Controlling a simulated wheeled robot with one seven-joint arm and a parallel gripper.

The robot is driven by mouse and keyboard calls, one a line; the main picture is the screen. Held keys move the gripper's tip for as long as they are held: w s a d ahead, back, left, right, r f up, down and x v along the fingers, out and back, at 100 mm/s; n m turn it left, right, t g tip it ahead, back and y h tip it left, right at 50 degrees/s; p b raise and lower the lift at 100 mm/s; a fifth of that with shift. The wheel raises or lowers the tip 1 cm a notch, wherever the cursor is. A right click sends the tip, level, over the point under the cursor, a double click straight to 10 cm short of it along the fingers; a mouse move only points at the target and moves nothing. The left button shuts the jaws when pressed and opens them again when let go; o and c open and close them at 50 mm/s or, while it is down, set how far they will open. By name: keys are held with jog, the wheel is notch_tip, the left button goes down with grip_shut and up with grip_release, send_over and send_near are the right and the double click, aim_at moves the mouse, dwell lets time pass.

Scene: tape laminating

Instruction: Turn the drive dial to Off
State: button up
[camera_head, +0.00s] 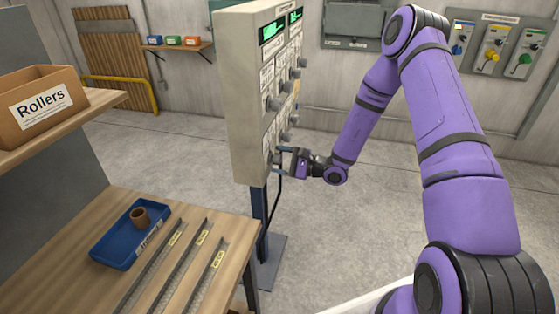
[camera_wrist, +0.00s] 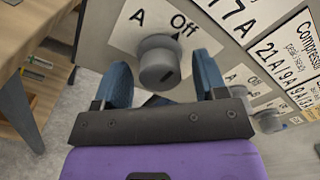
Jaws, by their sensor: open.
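A grey round dial (camera_wrist: 158,62) sits on a white label marked "A" and "Off" in the wrist view. A dark slot shows on its face, and a small black mark lies beside it near "Off". I cannot read the word "drive" on its label. My gripper (camera_wrist: 163,82) is open, with one blue finger on each side of the dial; I cannot tell whether they touch it. In the head view my gripper (camera_head: 284,158) is at the lower part of the grey control panel (camera_head: 240,100), and it hides that dial.
Other dials (camera_head: 273,104) sit above on the panel, and another grey dial (camera_wrist: 268,121) is close to the right finger. A workbench (camera_head: 85,235) with a blue tray (camera_head: 112,250) and metal strips (camera_head: 180,260) stands at left. The floor (camera_head: 350,240) beside the panel post is clear.

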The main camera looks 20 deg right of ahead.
jog(key=v, duration=1)
jog(key=shift+s+d, duration=0.15)
jog(key=shift+d, duration=0.1)
jog(key=s+a+r+n+g+h, duration=0.1)
jog(key=s+a+r+n+g, duration=0.25)
jog(key=r, duration=0.35)
jog(key=s+a+r+n+g+h, duration=0.1)
jog(key=s+a+r+n+g, duration=0.1)
jog(key=s+r+n+g, duration=0.3)
jog(key=s+a+r+n+g+h, duration=0.1)
jog(key=s+a+r+n+g, duration=0.15)
jog(key=r, duration=0.55)
jog(key=s+d+r+n+t+h, duration=0.2)
jog(key=s+r+h, duration=0.4)
jog(key=s, duration=0.4)
jog(key=s+d+r+n+t+h, duration=0.3)
jog(key=s+r+h, duration=0.3)
jog(key=s+r, duration=0.3)
jog(key=shift+s+d+t, duration=0.4)
jog(key=shift+s+d, duration=0.05)
jog(key=shift+s, duration=0.05)
